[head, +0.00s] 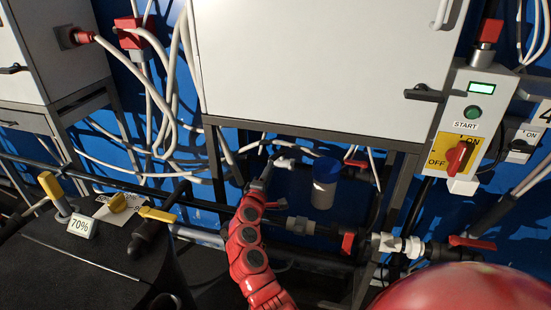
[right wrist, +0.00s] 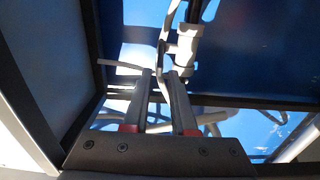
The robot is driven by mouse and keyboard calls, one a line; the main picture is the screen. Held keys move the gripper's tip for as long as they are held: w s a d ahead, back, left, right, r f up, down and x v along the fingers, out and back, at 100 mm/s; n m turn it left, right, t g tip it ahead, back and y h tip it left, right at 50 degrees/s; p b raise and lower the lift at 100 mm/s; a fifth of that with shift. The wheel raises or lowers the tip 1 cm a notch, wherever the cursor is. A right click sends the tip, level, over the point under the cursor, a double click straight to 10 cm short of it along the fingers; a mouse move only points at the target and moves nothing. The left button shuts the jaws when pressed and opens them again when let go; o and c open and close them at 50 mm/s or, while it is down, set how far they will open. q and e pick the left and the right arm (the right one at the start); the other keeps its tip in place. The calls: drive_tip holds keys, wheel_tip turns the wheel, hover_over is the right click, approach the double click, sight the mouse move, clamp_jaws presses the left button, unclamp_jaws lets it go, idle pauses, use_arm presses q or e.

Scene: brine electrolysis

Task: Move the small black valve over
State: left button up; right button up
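My right gripper (head: 267,168) is at the end of a red arm that rises from the bottom middle of the head view. It reaches under the white cabinet, close to pipes and hoses. In the right wrist view its two fingers (right wrist: 162,75) are apart, with a pale hose or pipe showing in the gap; contact cannot be told. A black valve body with a red handle (head: 348,243) sits on the pipe run to the right of the arm. I cannot tell for sure which fitting is the small black valve. My left gripper is out of view.
A white cabinet (head: 320,70) stands above on a dark metal frame (head: 300,131). A blue-capped jar (head: 324,185) is right of the gripper. A control box (head: 468,130) is at right. Yellow-handled fittings (head: 118,203) are at left. A white pipe fitting (right wrist: 186,45) is ahead of the fingers.

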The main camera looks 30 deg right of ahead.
sight(276, 157)
drive_tip(key=x, duration=0.7)
drive_tip(key=shift+w+d, duration=0.2)
drive_tip(key=shift+w, duration=0.1)
clamp_jaws()
drive_tip(key=shift+f, duration=0.1)
